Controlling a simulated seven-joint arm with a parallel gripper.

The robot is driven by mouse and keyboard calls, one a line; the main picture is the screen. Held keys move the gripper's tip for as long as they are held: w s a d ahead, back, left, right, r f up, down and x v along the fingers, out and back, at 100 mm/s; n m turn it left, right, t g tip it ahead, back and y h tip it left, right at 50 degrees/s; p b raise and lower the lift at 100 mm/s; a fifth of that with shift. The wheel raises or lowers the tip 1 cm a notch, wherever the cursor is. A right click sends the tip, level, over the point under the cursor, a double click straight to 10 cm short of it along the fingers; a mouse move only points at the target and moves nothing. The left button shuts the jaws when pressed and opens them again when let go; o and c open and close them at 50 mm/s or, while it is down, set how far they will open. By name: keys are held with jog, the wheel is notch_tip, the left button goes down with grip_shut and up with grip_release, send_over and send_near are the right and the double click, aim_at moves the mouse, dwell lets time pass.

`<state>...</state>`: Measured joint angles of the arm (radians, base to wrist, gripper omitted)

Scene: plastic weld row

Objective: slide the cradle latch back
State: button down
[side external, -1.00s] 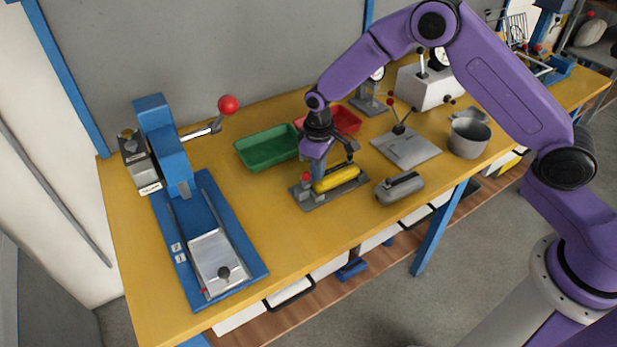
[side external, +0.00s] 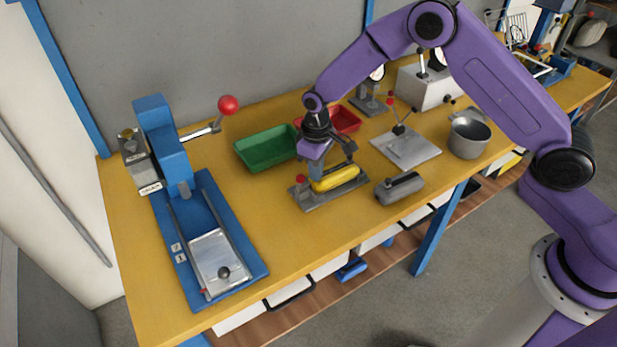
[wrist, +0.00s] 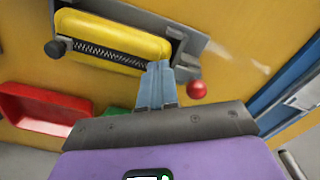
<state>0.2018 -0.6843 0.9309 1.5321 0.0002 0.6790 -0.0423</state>
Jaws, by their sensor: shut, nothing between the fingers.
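The cradle (side external: 322,202) is a grey base on the yellow bench, and it also shows in the wrist view (wrist: 205,28). A yellow cylinder (side external: 342,178) lies in it, seen also in the wrist view (wrist: 110,38), with a dark spring along its side. The latch has a red knob (side external: 300,179) at the cradle's left end; the knob shows right of my fingers in the wrist view (wrist: 196,90). My gripper (wrist: 158,68) is shut and empty, its fingertips low between the cylinder's end and the latch. Exact contact with the latch is hard to tell.
A green bin (side external: 266,148) and a red bin (side external: 343,121) stand behind the cradle. A grey cylindrical tool (side external: 400,187) lies close on its right. A blue press (side external: 208,230) stands at the left, with bare bench between.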

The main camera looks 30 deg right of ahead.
jog(key=shift+d, duration=0.25)
jog(key=shift+r, duration=3.5)
